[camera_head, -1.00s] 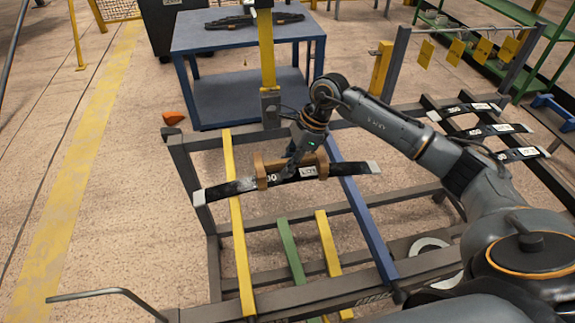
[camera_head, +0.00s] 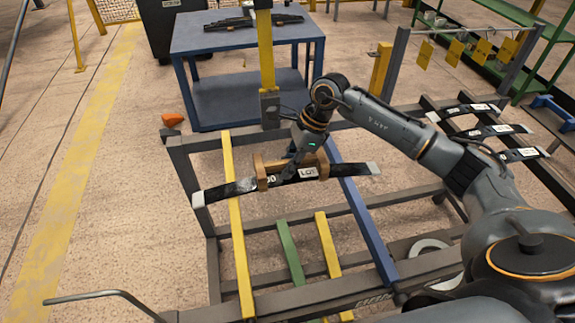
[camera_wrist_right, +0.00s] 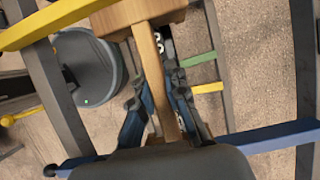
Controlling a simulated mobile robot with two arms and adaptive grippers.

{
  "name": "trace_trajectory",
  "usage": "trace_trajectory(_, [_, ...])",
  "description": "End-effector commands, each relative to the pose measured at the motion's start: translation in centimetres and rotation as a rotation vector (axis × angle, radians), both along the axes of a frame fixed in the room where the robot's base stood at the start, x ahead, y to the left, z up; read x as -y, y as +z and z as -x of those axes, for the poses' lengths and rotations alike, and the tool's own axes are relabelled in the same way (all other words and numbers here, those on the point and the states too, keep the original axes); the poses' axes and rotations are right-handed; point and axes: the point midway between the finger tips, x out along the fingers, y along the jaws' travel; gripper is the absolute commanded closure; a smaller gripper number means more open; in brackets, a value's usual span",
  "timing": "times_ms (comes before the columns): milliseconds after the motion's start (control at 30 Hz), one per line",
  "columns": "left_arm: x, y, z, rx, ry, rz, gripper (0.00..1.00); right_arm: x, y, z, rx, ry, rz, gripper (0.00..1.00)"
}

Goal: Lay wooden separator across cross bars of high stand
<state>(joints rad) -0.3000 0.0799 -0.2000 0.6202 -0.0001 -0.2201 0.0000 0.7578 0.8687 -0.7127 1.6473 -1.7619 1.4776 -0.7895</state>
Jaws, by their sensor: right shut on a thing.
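The wooden separator (camera_head: 262,173), a light brown bar with a block at each end, is held in my right gripper (camera_head: 291,172). In the head view it is over the middle of a dark leaf spring (camera_head: 223,190); I cannot tell whether they touch. The spring lies across the yellow cross bar (camera_head: 239,240) and the blue cross bar (camera_head: 368,222) of the high stand (camera_head: 188,165). In the right wrist view my gripper (camera_wrist_right: 158,80) is shut around the separator's middle bar (camera_wrist_right: 152,60), and one end block shows at the top. My left gripper is not in view.
Lower green (camera_head: 290,250) and yellow (camera_head: 328,250) bars lie inside the stand. A blue table (camera_head: 245,45) stands behind. More springs (camera_head: 485,131) rest on a rack at the right. The floor at the left is clear.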

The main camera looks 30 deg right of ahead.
Motion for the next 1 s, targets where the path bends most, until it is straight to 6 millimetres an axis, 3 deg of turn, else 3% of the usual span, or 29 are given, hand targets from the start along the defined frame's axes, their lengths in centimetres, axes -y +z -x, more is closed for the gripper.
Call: trace_trajectory(1000, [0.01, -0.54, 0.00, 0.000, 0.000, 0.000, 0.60, -0.01, -0.03, -0.02, 0.000, 0.000, -0.001, 1.00])
